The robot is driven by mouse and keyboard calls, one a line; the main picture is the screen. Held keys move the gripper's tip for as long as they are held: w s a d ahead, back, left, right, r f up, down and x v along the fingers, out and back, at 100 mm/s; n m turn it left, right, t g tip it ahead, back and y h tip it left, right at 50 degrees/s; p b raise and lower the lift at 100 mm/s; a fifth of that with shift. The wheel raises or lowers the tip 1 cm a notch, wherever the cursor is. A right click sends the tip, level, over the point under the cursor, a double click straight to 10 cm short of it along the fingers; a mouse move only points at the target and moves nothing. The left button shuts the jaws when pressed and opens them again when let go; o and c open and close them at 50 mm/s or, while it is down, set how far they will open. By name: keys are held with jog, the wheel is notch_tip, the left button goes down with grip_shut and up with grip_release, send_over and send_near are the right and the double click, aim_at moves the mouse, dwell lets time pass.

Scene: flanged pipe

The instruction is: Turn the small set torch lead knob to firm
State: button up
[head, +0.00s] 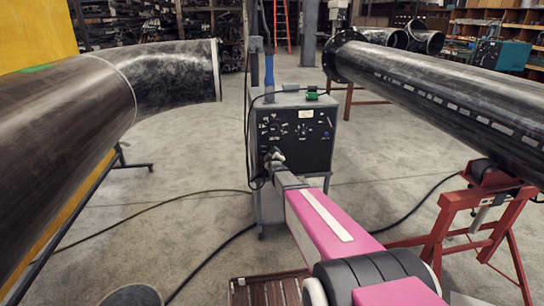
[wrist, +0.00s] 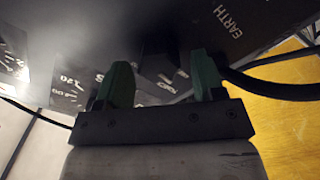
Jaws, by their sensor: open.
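The small welding set (head: 318,150) is a grey box with a black front panel of dials and white markings. My gripper (head: 274,156) is at the lower left of that panel. In the wrist view my gripper (wrist: 162,84) is open, with its two green fingers apart and pointing at the panel. A dark, knob-like shape (wrist: 160,62) shows between the fingers; I cannot tell whether either finger touches it. The panel (wrist: 240,50) bears the word EARTH to the right and scale numbers to the left. The torch lead knob's setting cannot be read.
A black cable (wrist: 270,88) leaves the panel close to the right finger. A large elbowed pipe (head: 70,110) stands at left and a flanged pipe (head: 450,95) at right on a red stand (head: 480,215). Cables cross the open concrete floor (head: 180,215).

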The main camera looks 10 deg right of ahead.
jog(key=shift+w, duration=0.1)
jog(key=c, duration=0.9)
jog(key=shift+m, duration=0.3)
jog(key=shift+d+r+m, duration=0.1)
jog(key=shift+d+m, duration=0.1)
jog(key=shift+m, duration=3.5)
jog(key=shift+d+m, duration=0.2)
jog(key=shift+m, duration=3.5)
